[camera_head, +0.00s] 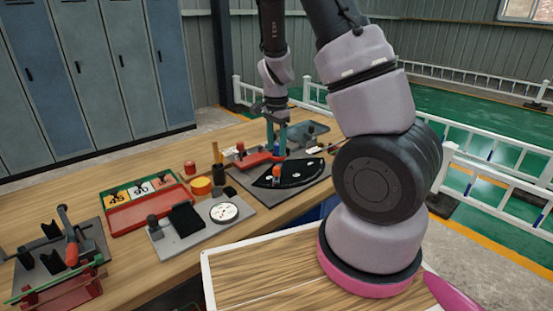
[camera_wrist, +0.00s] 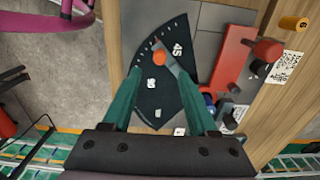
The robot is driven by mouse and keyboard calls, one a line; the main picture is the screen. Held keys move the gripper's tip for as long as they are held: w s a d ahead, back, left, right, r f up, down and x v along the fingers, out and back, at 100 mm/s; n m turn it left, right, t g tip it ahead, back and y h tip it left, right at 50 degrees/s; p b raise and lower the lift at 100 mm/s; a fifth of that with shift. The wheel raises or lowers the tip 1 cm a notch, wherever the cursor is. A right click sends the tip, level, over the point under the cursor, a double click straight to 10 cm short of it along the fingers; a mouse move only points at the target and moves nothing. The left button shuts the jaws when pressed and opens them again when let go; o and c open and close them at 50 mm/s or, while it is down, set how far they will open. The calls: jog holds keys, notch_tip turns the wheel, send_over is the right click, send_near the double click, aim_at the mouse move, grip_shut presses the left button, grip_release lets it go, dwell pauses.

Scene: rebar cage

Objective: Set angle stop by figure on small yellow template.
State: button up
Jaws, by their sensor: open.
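The angle stop is a black fan-shaped plate (camera_head: 292,172) with tick marks along its curved edge. In the wrist view the plate (camera_wrist: 152,108) shows white figures, one reading 45. An orange-red knob (camera_wrist: 158,57) with a grey bar (camera_wrist: 183,73) sits on it near the ticks; the knob also shows in the head view (camera_head: 277,170). The yellow template (camera_head: 117,200) with the figure 45 lies in a green-edged holder at the left. My gripper (camera_head: 277,151) is above the plate; its teal fingers (camera_wrist: 158,74) are open, apart on either side of the knob. Contact cannot be told.
On the bench are a grey fixture with a round dial (camera_head: 224,212), a red tray (camera_head: 148,211), a yellow cylinder (camera_head: 201,186) and a clamp fixture (camera_head: 70,250) at the far left.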

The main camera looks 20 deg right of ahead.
jog(key=shift+r, duration=1.85)
jog(key=s+a+r+n+t+y, duration=0.1)
jog(key=s+r+n+t+y, duration=0.2)
jog(key=r, duration=0.6)
jog(key=s+a+r+n, duration=0.1)
jog(key=s+r+n, duration=0.1)
jog(key=s+r, duration=0.5)
jog(key=s+r+n+t+h, duration=0.1)
jog(key=s+r+n+t, duration=0.3)
jog(key=s+r, duration=0.4)
notch_tip(320, 180, up, 3)
jog(key=shift+s+f+n, duration=0.1)
jog(key=shift+s+n, duration=0.3)
jog(key=shift+n, duration=0.1)
